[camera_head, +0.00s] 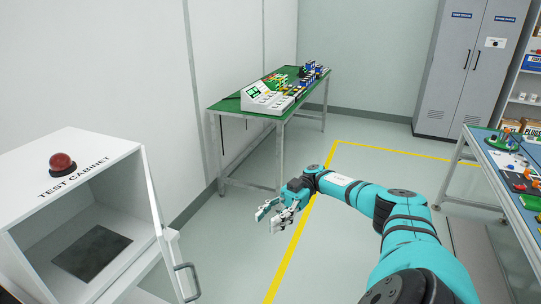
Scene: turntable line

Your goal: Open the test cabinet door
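The white test cabinet (95,163) stands at the left, with its name in black on top and a red dome button (62,163) above. Its front is open to view, and a dark square plate (92,252) lies on the floor inside. The cabinet door (155,203) stands swung open on the right side, with a grey bar handle (187,281) near its lower edge. My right gripper (267,222) is to the right of the door, apart from the handle. Its fingers are spread and nothing is between them. My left gripper is out of view.
A green-topped table (228,104) with a white sloped device (268,99) and coloured parts stands behind. A grey locker (462,70) is at the back right. A workbench (500,172) is at the right edge. The floor between is clear, with yellow lines.

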